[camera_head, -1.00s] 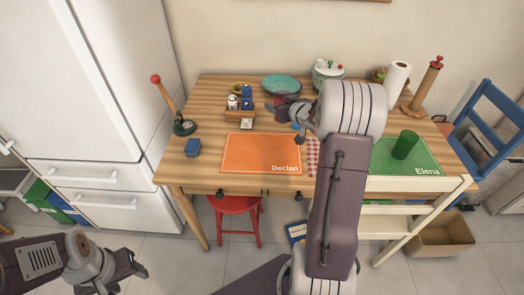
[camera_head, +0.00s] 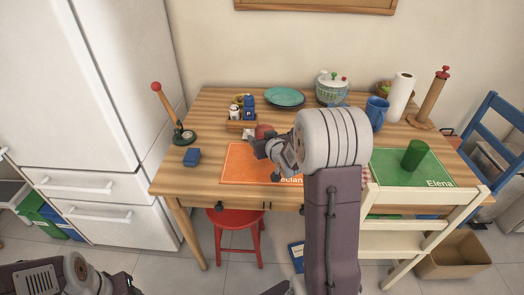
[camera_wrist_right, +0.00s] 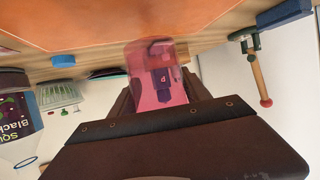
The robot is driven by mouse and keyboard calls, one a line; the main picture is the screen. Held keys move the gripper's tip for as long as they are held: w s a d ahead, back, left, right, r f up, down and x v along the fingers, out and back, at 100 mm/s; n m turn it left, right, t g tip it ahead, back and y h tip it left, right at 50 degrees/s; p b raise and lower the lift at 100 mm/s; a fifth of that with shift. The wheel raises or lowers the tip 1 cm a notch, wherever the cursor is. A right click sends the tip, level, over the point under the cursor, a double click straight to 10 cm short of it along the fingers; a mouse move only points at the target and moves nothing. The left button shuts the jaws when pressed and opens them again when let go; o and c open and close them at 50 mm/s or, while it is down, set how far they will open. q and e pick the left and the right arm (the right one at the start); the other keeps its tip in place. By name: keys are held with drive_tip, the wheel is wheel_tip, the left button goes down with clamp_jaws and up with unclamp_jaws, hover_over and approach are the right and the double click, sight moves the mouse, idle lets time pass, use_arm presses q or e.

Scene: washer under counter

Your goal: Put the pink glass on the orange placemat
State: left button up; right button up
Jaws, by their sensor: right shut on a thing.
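The pink glass (camera_wrist_right: 150,65), see-through, is between the jaws of my right gripper in the right wrist view. In the head view my right gripper (camera_head: 258,146) is over the orange placemat (camera_head: 238,166), marked "Declan", near its back right part. A reddish round shape (camera_head: 264,131) beside the jaws there seems to be the glass. The placemat also fills the top of the wrist view (camera_wrist_right: 100,22). I cannot tell whether the glass touches it. My left gripper (camera_head: 122,284) is low at the bottom left, away from the table, partly cut off; its jaws are unclear.
A green placemat (camera_head: 388,168) holds a green glass (camera_head: 413,155) at the right. A condiment caddy (camera_head: 238,125), blue plates (camera_head: 285,97), a pot (camera_head: 332,90) and a blue mug (camera_head: 377,112) stand behind. A blue box (camera_head: 192,157) lies left of the orange placemat.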

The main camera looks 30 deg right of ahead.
wheel_tip(320, 180, down, 4)
drive_tip(key=shift+r+b, duration=0.1)
drive_tip(key=shift+b, duration=0.8)
drive_tip(key=shift+f, duration=0.2)
drive_tip(key=shift+r, duration=0.15)
drive_tip(key=o, duration=1.6)
drive_tip(key=shift+f, duration=0.2)
drive_tip(key=shift+c, duration=0.2)
